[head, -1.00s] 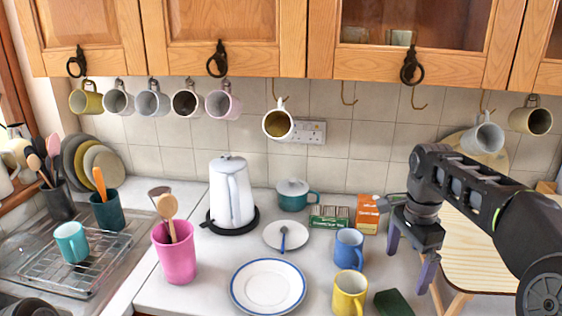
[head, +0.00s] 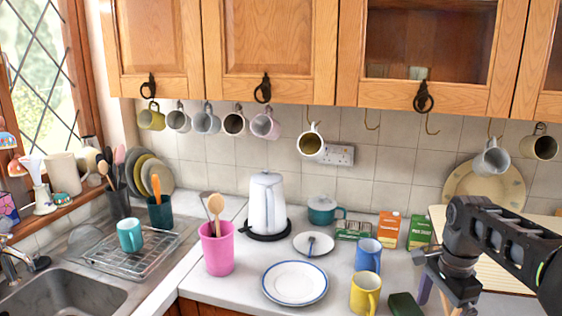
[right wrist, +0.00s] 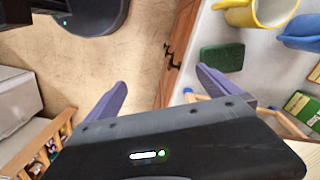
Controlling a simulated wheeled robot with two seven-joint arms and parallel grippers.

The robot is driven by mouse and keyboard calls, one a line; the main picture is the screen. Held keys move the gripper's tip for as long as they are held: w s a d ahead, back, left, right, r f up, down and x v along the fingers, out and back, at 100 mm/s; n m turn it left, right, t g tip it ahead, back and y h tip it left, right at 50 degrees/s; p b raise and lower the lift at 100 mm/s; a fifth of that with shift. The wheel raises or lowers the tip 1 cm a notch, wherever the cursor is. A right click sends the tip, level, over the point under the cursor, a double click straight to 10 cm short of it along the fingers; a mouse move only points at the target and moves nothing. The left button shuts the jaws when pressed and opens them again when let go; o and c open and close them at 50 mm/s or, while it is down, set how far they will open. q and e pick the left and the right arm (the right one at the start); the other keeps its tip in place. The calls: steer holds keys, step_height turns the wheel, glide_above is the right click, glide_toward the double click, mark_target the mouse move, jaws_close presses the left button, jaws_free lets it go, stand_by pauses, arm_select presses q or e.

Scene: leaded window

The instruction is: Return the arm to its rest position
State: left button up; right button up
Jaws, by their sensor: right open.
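My right arm comes in from the right in the head view. My right gripper (head: 442,296) is at the lower right, by the counter's front edge, partly cut off by the frame. In the right wrist view my right gripper (right wrist: 160,95) has its two purple fingers wide apart with nothing between them. Below it are the floor (right wrist: 160,45) and the front edge of the counter. My left gripper is not in view.
A yellow mug (head: 364,293), a blue mug (head: 368,255) and a green sponge (head: 404,306) stand near the right gripper. Several mugs hang under the cupboards. A sink (head: 70,292) is at the left.

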steer(key=a+f+n+y+p, duration=0.15)
steer(key=a+f+n, duration=0.25)
steer(key=a+f, duration=0.45)
steer(key=a+f+n+p, duration=0.25)
steer(key=a+f, duration=0.25)
steer(key=f, duration=0.7)
arm_select(q)
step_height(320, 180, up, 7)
steer(key=p, duration=0.3)
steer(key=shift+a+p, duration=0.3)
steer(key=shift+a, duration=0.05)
arm_select(e)
steer(key=s+a+f+n, duration=0.2)
steer(key=s+a+f, duration=0.2)
steer(key=s, duration=0.3)
steer(key=s+a+f+n+y, duration=0.1)
steer(key=s+a+f+n, duration=0.2)
steer(key=s, duration=0.4)
steer(key=s+a+f+n+y, duration=0.1)
steer(key=s+a+f+n, duration=0.2)
steer(key=s+a+f, duration=0.2)
steer(key=s+a, duration=0.2)
steer(key=s, duration=0.1)
steer(key=shift+a+f, duration=0.15)
steer(key=shift+f, duration=0.1)
